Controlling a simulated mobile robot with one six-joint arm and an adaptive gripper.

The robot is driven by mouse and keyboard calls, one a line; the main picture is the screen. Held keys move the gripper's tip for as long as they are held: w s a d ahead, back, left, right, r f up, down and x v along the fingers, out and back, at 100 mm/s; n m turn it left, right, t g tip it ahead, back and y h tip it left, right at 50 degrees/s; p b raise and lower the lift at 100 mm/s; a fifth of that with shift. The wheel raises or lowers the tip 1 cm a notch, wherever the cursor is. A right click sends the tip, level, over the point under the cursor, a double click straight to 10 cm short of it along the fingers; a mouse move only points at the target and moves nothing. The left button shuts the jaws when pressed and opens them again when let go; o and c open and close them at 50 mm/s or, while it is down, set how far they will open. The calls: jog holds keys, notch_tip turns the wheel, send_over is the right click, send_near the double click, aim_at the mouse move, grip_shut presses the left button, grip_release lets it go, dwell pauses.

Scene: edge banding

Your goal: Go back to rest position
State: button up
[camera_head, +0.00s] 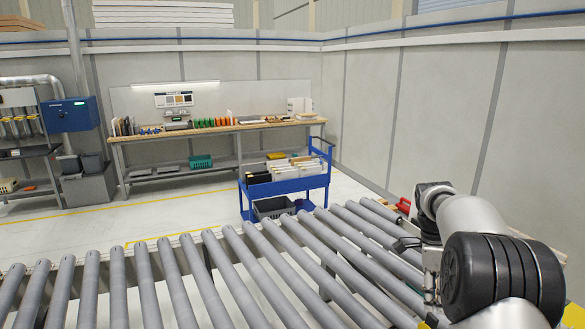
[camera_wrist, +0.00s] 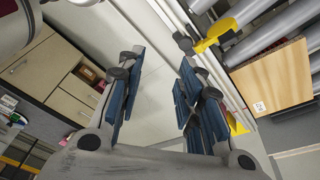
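In the wrist view my gripper (camera_wrist: 162,95) is open, with its two blue-padded fingers spread apart. Nothing is between the fingers, only grey floor behind them. In the head view my arm is folded at the right edge, over the side of the roller conveyor (camera_head: 235,275). The gripper itself is mostly hidden there behind the arm. A light wooden panel (camera_wrist: 268,80) lies by the grey rollers at the right of the wrist view, apart from the fingers.
A blue cart (camera_head: 287,183) with panels and a grey bin stands beyond the conveyor. A workbench (camera_head: 215,130) lines the back wall. Cream drawers (camera_wrist: 45,68) stand at the left of the wrist view. The visible rollers in the head view are mostly bare.

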jog(key=s+a+r+n+t+b, duration=0.2)
jog(key=s+a+r+n, duration=0.2)
jog(key=s+a+n, duration=0.25)
jog(key=s+a+r+n+t+b, duration=0.2)
jog(key=s+a+r+n+b, duration=0.15)
jog(key=s+a+n, duration=0.35)
jog(key=s+a+f+n+b, duration=0.1)
jog(key=s+a+f+n, duration=0.1)
jog(key=s, duration=0.4)
jog(key=s+a+f+n+t+y+b, duration=0.1)
jog(key=s+a+f+n, duration=0.1)
jog(key=s+n, duration=0.3)
jog(key=s+a+f+n+t+b, duration=0.1)
jog(key=s+a+f+n, duration=0.2)
jog(key=s, duration=0.4)
jog(key=shift+s+f+n+y, duration=0.2)
jog(key=shift+f+n+y, duration=0.15)
jog(key=shift+f, duration=0.2)
